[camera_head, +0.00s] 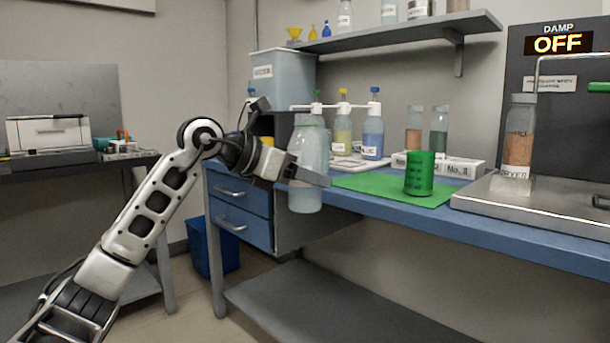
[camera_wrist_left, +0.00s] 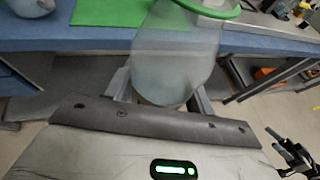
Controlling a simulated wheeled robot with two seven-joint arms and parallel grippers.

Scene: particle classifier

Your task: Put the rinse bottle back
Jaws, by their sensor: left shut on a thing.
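A green mat (camera_head: 380,187) with a green cylinder (camera_head: 419,174) lies on the bench (camera_head: 480,230). A white rack (camera_head: 455,166) with two sample bottles stands behind. A metal plate (camera_head: 550,215) with a labelled jar (camera_head: 518,145) is at the right. A shelf (camera_head: 400,35) overhangs the bench.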

